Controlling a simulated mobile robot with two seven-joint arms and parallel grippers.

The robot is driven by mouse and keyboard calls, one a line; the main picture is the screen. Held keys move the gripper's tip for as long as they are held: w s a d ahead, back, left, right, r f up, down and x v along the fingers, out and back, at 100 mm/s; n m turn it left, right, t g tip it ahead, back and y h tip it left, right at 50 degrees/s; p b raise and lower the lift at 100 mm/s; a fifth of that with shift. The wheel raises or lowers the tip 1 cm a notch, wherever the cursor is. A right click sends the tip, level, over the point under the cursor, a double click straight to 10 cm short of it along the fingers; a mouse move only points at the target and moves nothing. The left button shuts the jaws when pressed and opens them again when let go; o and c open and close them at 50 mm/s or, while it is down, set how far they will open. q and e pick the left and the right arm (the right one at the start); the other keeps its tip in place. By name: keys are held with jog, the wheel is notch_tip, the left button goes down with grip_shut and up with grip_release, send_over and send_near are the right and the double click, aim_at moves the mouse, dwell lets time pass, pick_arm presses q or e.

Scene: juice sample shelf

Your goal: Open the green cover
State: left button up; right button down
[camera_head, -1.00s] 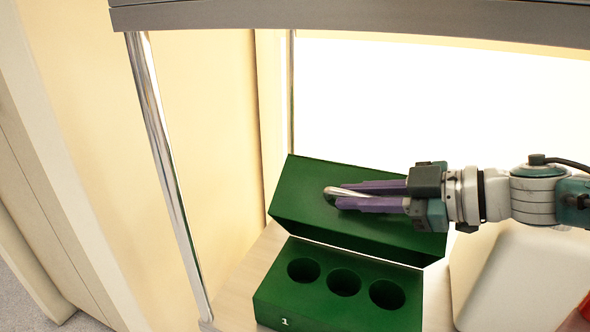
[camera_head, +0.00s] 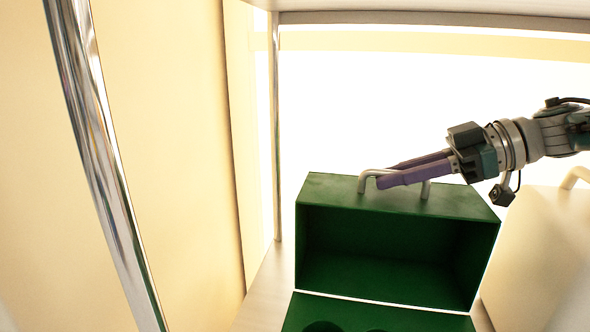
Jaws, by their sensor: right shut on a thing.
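The green cover (camera_head: 335,225) stands tilted back behind the green holder, its hollow dark inside facing me. A metal handle (camera_head: 365,180) sits on its top face. My right gripper (camera_head: 385,175) comes in from the right, with its purple fingers shut on the handle. The green holder (camera_head: 400,315) shows only its back part at the bottom edge, with the tops of round holes; the rest is cut off. My left gripper is not in view.
A chrome post (camera_head: 95,140) stands at the left, and a thinner one (camera_head: 275,130) behind. A shelf board (camera_head: 430,20) runs overhead. A pale box (camera_head: 545,260) with a handle stands close to the right of the cover. Some bare shelf (camera_head: 265,290) shows at the left.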

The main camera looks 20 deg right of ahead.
dwell(0.4)
jog(key=c, duration=0.9)
grip_release()
jog(key=shift+s+d+r, duration=0.1)
jog(key=shift+d, duration=0.2)
notch_tip(320, 180, up, 3)
send_over(458, 200)
jog(key=shift+w+a, duration=0.2)
jog(key=shift+a, duration=0.05)
jog(key=shift+s+d+r, duration=0.2)
jog(key=shift+d+r, duration=0.05)
jog(key=shift+r, duration=0.05)
